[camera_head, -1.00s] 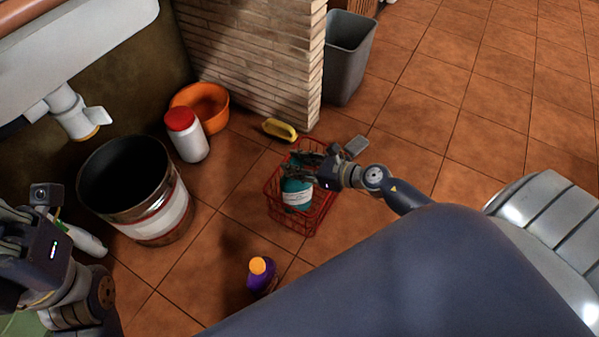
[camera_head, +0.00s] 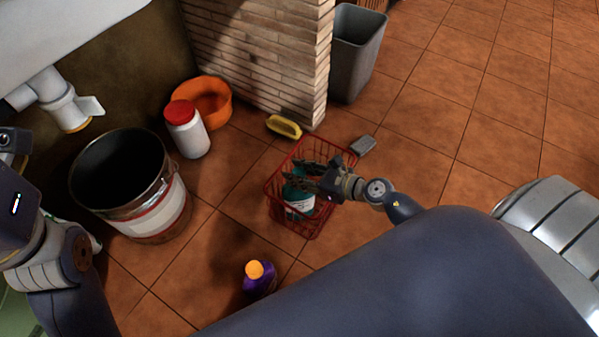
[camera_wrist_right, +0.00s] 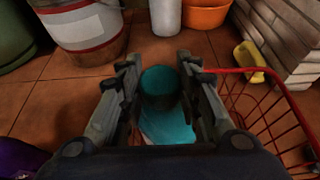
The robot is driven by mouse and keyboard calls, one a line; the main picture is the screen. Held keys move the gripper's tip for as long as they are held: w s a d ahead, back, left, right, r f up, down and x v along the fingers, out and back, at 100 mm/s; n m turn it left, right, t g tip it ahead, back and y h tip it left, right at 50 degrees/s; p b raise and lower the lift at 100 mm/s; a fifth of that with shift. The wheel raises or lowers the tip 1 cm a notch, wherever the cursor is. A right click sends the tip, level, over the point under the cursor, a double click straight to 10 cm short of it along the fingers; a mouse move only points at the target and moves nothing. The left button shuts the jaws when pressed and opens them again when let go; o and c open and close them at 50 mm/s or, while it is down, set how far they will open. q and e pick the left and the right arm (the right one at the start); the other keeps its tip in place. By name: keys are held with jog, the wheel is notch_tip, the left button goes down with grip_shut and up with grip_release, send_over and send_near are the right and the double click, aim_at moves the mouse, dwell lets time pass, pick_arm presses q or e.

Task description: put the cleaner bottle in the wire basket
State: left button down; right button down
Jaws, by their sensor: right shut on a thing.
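The teal cleaner bottle (camera_head: 299,203) with a white label is held in my right gripper (camera_head: 298,183). In the right wrist view, the bottle (camera_wrist_right: 161,88) sits between the two fingers of the gripper (camera_wrist_right: 160,82). The red wire basket (camera_head: 318,143) stands on the floor. In the head view the bottle overlaps the basket's near left part; I cannot tell how deep it is inside. In the wrist view the basket's rim (camera_wrist_right: 283,90) runs to the right of the bottle. Only my left wrist shows at the left edge; its fingers are out of frame.
A purple bottle with an orange cap (camera_head: 257,280) stands in front of the basket. A large bucket (camera_head: 150,215), a white jar with a red lid (camera_head: 189,138) and an orange tub (camera_head: 212,105) stand left. A yellow brush (camera_head: 284,127) and a grey block (camera_head: 362,146) lie behind.

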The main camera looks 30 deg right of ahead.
jog(key=shift+f, duration=0.1)
jog(key=c, duration=1.2)
grip_release()
